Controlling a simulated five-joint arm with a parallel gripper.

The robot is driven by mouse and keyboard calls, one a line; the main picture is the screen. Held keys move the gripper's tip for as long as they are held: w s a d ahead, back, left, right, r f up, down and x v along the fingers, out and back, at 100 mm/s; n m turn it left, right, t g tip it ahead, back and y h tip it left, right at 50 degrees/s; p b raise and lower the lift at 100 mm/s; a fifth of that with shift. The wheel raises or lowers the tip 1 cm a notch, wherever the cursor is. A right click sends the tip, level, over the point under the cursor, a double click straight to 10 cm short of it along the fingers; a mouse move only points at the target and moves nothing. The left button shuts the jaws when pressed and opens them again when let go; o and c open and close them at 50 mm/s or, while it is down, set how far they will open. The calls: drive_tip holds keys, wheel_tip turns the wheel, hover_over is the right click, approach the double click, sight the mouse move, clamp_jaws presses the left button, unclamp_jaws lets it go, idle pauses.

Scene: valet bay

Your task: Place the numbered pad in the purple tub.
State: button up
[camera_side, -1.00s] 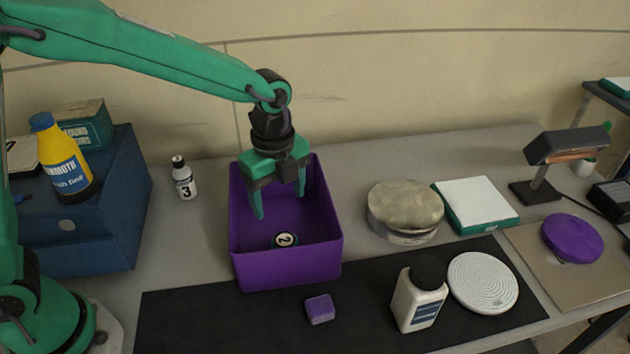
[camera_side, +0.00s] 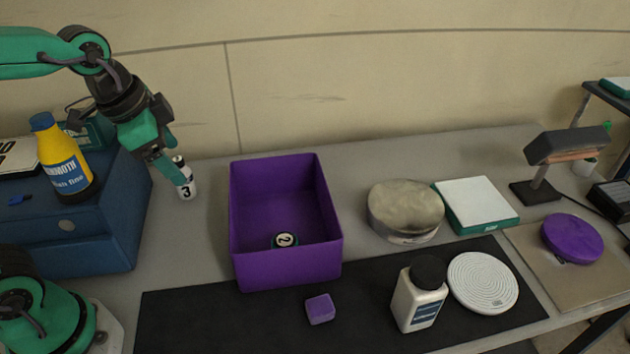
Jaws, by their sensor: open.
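The numbered pad (camera_side: 285,240), a small dark disc with a white face marked 2, lies on the floor inside the purple tub (camera_side: 290,268). The tub stands on the grey bench, its front edge at the black mat. My gripper (camera_side: 172,165) is open and empty, up and to the left of the tub.
A blue case (camera_side: 90,245) carries a yellow bottle (camera_side: 64,165) at left. On the black mat (camera_side: 220,325) are a purple block (camera_side: 320,309), a white bottle (camera_side: 416,300) and a ribbed white disc (camera_side: 483,282). A round tin (camera_side: 405,210) stands right of the tub.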

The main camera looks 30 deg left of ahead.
drive_tip(key=s+a+n+t, duration=0.1)
drive_tip(key=s+a+n, duration=0.2)
drive_tip(key=s+n, duration=0.3)
drive_tip(key=shift+a+n+t, duration=0.3)
drive_tip(key=shift+n+t, duration=0.1)
